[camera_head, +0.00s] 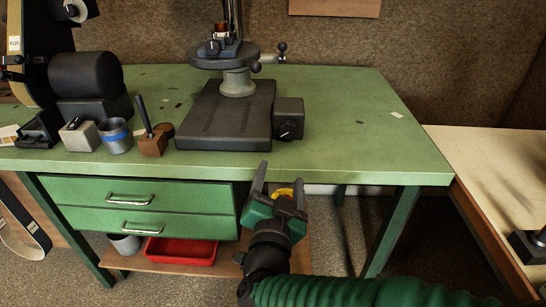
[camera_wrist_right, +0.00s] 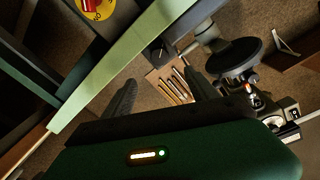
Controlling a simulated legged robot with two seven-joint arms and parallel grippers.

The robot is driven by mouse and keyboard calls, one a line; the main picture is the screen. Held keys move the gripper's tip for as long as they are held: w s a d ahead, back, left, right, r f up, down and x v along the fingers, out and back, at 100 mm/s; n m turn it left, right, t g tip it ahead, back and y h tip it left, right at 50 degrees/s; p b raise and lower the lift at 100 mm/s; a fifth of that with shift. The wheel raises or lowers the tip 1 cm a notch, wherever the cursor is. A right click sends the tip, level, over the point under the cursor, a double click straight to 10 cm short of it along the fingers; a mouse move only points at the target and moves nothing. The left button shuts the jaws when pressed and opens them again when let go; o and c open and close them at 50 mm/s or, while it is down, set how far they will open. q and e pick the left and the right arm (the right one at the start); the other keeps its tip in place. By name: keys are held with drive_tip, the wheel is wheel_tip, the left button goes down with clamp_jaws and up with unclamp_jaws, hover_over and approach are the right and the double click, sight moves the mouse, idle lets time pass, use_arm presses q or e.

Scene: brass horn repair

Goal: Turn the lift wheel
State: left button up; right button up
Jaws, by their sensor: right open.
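A machine with a round grey table (camera_head: 224,55) on a short column and dark base (camera_head: 222,125) stands on the green bench. A small crank with a dark knob (camera_head: 282,47) sticks out to the right of the round table; I cannot tell for certain whether this is the lift wheel. My right gripper (camera_head: 280,190) is open and empty in front of the bench's front edge, below and apart from the machine. Its two fingers also show in the right wrist view (camera_wrist_right: 160,95), with nothing between them at close range. My left gripper is out of view.
The green bench (camera_head: 345,110) has free top to the machine's right. A dark box with a knob (camera_head: 288,118) adjoins the base. A blue-banded cup (camera_head: 115,136) and wooden block (camera_head: 153,144) stand left. A red tray (camera_head: 181,251) lies below; a pale table (camera_head: 490,170) stands right.

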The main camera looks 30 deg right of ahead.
sight(288, 133)
drive_tip(key=p+x, duration=0.3)
drive_tip(key=x, duration=1.2)
drive_tip(key=shift+w+d+f, duration=0.15)
drive_tip(key=shift+w+d, duration=0.5)
drive_tip(key=shift+a, duration=0.1)
drive_tip(key=c, duration=1.4)
